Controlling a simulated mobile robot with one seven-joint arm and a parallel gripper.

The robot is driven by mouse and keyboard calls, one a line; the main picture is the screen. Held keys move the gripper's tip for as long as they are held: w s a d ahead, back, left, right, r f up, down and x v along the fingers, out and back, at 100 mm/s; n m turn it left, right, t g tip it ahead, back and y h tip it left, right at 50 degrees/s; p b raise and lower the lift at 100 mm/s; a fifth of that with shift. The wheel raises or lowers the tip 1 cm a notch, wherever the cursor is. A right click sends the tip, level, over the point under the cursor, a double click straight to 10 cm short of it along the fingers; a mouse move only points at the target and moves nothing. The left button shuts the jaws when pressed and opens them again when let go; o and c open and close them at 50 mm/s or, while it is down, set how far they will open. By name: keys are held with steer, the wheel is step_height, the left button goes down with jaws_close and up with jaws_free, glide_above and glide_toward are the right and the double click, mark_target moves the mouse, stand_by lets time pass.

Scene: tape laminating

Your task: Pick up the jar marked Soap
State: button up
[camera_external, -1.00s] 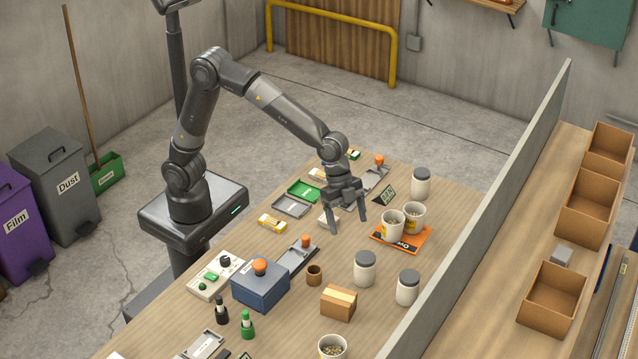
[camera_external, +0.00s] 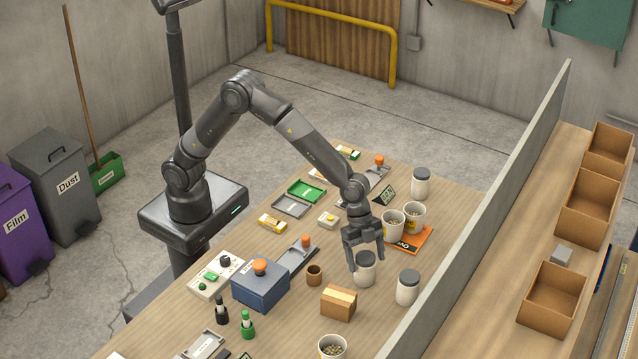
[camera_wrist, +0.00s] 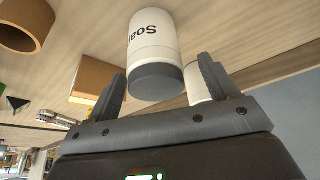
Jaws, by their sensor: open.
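The jar marked Soap (camera_wrist: 152,42) is white with a grey lid and stands between and just beyond the open fingers in the wrist view. Its label reads upside down there. In the external view this jar (camera_external: 365,273) stands on the table under my gripper (camera_external: 366,259), partly covered by the fingers. My gripper also shows in the wrist view (camera_wrist: 160,92), open, with one finger on each side of the jar's lid. I cannot tell whether a finger touches it.
Another grey-lidded jar (camera_external: 408,288) stands close to the right. A cardboard box (camera_external: 338,303) and a brown ring (camera_external: 314,275) sit to the front left. A grey partition (camera_external: 497,212) edges the table's right side.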

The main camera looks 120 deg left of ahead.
mark_target(367, 268)
steer(key=x, duration=0.3)
steer(key=shift+d+f, duration=0.1)
steer(key=shift+f, duration=0.3)
steer(key=shift+c, duration=0.3)
steer(key=c, duration=1.2)
steer(key=shift+o, duration=0.2)
steer(key=shift+r, duration=0.1)
